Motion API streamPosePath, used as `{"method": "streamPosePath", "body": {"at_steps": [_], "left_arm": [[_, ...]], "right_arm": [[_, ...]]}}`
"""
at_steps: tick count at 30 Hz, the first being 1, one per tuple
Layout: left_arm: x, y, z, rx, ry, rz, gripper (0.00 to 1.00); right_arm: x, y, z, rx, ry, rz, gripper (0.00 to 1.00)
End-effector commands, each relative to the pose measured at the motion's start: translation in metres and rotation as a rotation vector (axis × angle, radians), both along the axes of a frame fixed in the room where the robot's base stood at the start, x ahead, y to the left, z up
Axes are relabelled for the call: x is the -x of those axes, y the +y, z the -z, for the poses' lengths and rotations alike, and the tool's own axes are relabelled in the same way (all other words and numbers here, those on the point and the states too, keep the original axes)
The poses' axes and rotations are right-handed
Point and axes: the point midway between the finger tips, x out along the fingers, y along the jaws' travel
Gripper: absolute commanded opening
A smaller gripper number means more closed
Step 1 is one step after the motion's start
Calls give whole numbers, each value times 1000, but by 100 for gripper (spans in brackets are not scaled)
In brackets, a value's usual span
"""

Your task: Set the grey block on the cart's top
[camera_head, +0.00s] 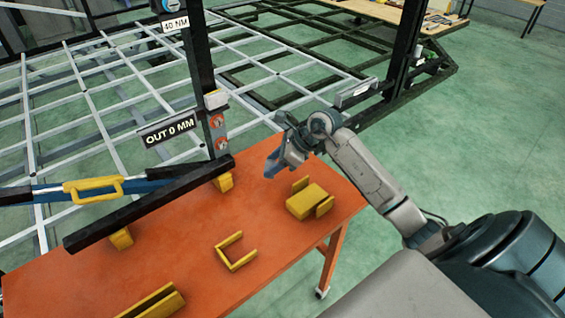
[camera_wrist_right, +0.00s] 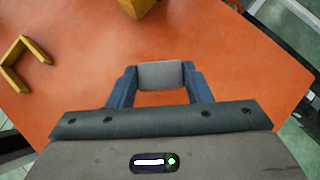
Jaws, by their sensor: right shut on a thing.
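The grey block (camera_wrist_right: 160,75) sits between the two blue fingers of my right gripper (camera_wrist_right: 158,88) in the right wrist view. The fingers are shut on its sides. In the head view my right gripper (camera_head: 274,164) is over the far right part of the cart's orange top (camera_head: 190,265), and I cannot make out the block there. The orange top also fills much of the right wrist view (camera_wrist_right: 240,75), below the block. I cannot tell whether the block touches it. My left gripper is not in view.
Yellow fixtures stand on the top: a block-like one (camera_head: 307,201) near the gripper, a U-shaped bracket (camera_head: 223,258) and a channel (camera_head: 155,302). A black upright (camera_head: 200,60) and a dark beam (camera_head: 145,205) stand to the left. Bare orange surface lies between the fixtures.

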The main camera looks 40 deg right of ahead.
Motion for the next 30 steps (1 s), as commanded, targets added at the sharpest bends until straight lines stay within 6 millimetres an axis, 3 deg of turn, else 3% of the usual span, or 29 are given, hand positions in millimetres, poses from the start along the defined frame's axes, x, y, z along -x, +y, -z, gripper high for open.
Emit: {"method": "streamPosePath", "body": {"at_steps": [9,17,28,29,30], "left_arm": [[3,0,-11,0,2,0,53],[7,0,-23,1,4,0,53],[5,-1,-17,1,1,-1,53],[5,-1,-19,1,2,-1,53],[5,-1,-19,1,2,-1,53]], "right_arm": [[-3,-36,1,2,1,3,20],[-3,-34,36,-3,0,1,20],[-4,-34,42,-1,-2,-1,20],[-4,-34,40,-1,-1,0,51],[-3,-34,40,-1,-1,0,59]]}}
